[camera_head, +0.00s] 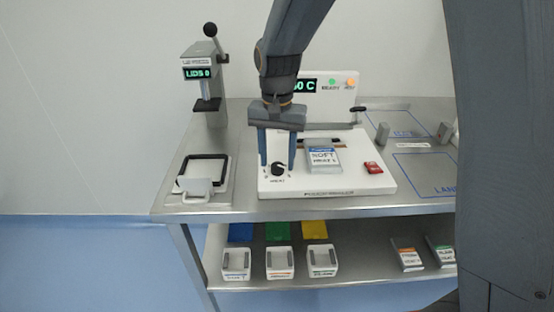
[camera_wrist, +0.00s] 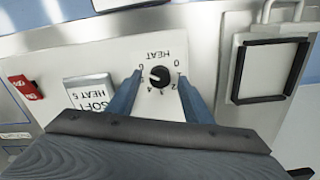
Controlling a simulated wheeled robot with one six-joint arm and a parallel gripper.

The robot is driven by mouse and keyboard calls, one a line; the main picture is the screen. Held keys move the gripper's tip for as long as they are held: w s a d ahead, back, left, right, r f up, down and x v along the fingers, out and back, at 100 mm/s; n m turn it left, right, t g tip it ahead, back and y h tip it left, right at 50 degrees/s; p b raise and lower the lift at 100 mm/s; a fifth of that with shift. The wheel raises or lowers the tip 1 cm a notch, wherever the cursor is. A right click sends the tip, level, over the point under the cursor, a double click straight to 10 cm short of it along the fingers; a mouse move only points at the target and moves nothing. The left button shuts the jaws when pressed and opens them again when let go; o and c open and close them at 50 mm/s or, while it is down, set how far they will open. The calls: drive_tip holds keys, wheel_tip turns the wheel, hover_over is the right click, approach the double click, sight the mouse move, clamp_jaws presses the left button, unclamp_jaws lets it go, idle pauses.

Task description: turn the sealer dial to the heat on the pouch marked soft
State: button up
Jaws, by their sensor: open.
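The sealer dial (camera_head: 278,170) is a black knob on the sealer's white front deck, marked HEAT. In the wrist view the dial (camera_wrist: 160,76) has a white mark toward the left and small numbers around it; the exact setting is too small to tell. My gripper (camera_head: 277,165) points down, open, with one blue finger on each side of the dial. In the wrist view the fingers (camera_wrist: 160,82) straddle the knob with gaps; contact does not show. The soft pouch (camera_head: 323,157) lies right of the dial; its label reads SOFT, HEAT 5 in the wrist view (camera_wrist: 90,92).
The sealer's display (camera_head: 308,86), partly hidden by my arm, ends in "0 C". A red switch (camera_head: 373,168) sits right of the pouch. A black-framed white tray (camera_head: 229,184) and a lid press (camera_head: 208,85) stand left.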

drive_tip(key=shift+f, duration=0.65)
drive_tip(key=c, duration=1.1)
drive_tip(key=shift+o, duration=0.2)
drive_tip(key=shift+n, duration=0.3)
drive_tip(key=n+p, duration=0.1)
drive_tip(key=n, duration=0.2)
drive_tip(key=shift+r+p, duration=0.1)
drive_tip(key=shift+p, duration=0.2)
drive_tip(key=shift+n+p, duration=0.5)
drive_tip(key=shift+n, duration=1.5)
